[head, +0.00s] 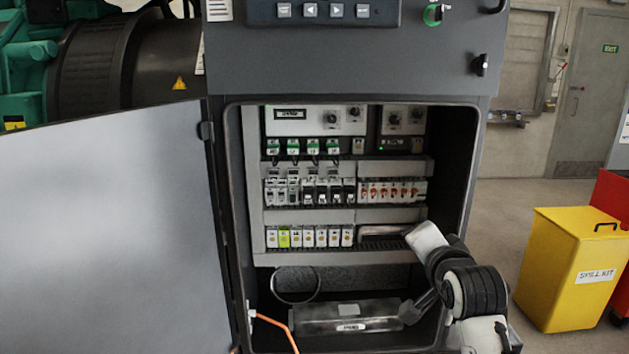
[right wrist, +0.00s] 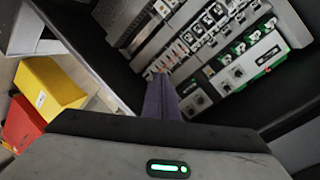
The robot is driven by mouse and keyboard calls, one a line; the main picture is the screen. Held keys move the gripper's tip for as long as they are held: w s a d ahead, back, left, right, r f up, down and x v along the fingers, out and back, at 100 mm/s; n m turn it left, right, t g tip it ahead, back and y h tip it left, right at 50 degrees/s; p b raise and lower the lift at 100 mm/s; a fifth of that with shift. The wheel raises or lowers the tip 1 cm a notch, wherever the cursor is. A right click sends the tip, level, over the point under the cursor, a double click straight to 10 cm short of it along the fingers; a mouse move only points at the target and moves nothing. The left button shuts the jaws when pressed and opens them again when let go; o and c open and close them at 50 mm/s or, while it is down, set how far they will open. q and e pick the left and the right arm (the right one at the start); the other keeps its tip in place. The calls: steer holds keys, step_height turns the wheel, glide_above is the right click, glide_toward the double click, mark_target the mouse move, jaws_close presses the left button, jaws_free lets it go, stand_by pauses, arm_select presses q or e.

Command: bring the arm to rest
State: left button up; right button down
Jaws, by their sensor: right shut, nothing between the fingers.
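My right arm (head: 470,290) reaches into the lower right of the open control cabinet (head: 490,60) in the head view. Its fingertips cannot be made out clearly there. In the right wrist view my right gripper (right wrist: 157,78) is shut and empty, its dark fingers together. The fingers point toward the rows of breakers (right wrist: 200,35), which also show in the head view (head: 315,192). Whether the fingertips touch anything cannot be told. My left gripper is not in view.
The cabinet door (head: 110,240) stands open at the left. An orange cable (head: 275,322) hangs at the cabinet's lower left, and a grey box (head: 345,316) lies on its floor. A yellow spill kit bin (head: 565,265) and a red bin (head: 612,205) stand at the right.

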steer(key=s+f+n+g, duration=0.15)
steer(key=s+f, duration=0.25)
steer(key=f, duration=0.4)
steer(key=s+f+n+y, duration=0.1)
steer(key=s+f+n, duration=0.25)
steer(key=f, duration=0.45)
steer(key=s+f+n+g, duration=0.1)
steer(key=s+f, duration=0.4)
steer(key=f, duration=0.4)
steer(key=s+a+f+n+g, duration=0.1)
steer(key=s+f+n, duration=0.1)
steer(key=s+f, duration=0.3)
steer(key=s+a+f+n+g+y, duration=0.1)
steer(key=s+f, duration=0.4)
steer(key=s, duration=0.7)
steer(key=s+a+f+n+g, duration=0.1)
steer(key=s+f+n, duration=0.2)
steer(key=s+f, duration=0.3)
steer(key=s, duration=0.2)
steer(key=shift+s+n+g+y, duration=0.3)
steer(key=shift+s+n+g, duration=0.05)
steer(key=shift+s+n, duration=0.05)
steer(key=shift+d+f, duration=0.1)
